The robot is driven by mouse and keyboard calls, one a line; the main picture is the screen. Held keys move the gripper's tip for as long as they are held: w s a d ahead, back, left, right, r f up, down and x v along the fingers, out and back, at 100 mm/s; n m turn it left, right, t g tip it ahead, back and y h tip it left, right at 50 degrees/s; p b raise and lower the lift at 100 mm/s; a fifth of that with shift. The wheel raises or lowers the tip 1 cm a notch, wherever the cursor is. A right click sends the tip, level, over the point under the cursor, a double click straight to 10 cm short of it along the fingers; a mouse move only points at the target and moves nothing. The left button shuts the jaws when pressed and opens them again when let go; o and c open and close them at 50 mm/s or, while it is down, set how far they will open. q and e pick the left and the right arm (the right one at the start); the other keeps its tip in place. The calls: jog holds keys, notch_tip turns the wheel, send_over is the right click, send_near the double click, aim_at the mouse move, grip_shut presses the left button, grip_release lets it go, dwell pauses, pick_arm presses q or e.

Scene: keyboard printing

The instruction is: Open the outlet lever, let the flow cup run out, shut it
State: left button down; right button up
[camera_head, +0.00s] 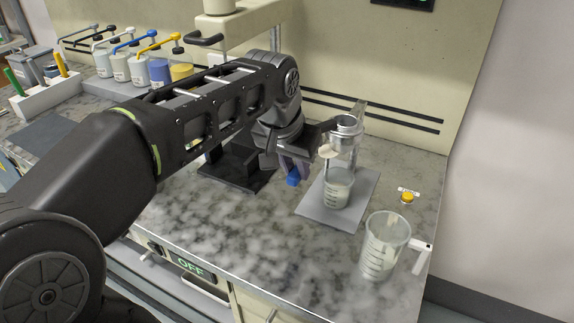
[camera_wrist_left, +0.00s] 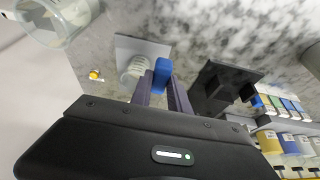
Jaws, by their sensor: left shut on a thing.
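The metal flow cup (camera_head: 347,125) stands in its holder above a small clear beaker (camera_head: 338,190), which has pale contents and stands on a grey plate (camera_head: 360,204). A pale round piece (camera_head: 328,151) shows beside the cup's lower part. My left gripper (camera_head: 291,166) points down left of the cup, shut on a blue piece (camera_head: 293,178). The wrist view shows the blue piece (camera_wrist_left: 162,76) between the two fingers, beside the beaker (camera_wrist_left: 134,70). Whether it joins the outlet lever is hidden. I cannot tell whether liquid runs. My right gripper is not in view.
A large clear measuring jug (camera_head: 384,246) stands at the front right. A small yellow-knobbed part (camera_head: 407,197) lies behind it. A black stand base (camera_head: 235,172) is left of my gripper. Several jars (camera_head: 140,70) line the back left. The front middle counter is clear.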

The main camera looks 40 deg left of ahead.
pick_arm(q)
jog(key=shift+d, duration=0.2)
jog(key=c, duration=1.2)
grip_release()
jog(key=shift+c, duration=0.2)
jog(key=v, duration=0.7)
jog(key=shift+r, duration=0.4)
jog(key=shift+s+d, duration=0.1)
jog(key=shift+s, duration=0.05)
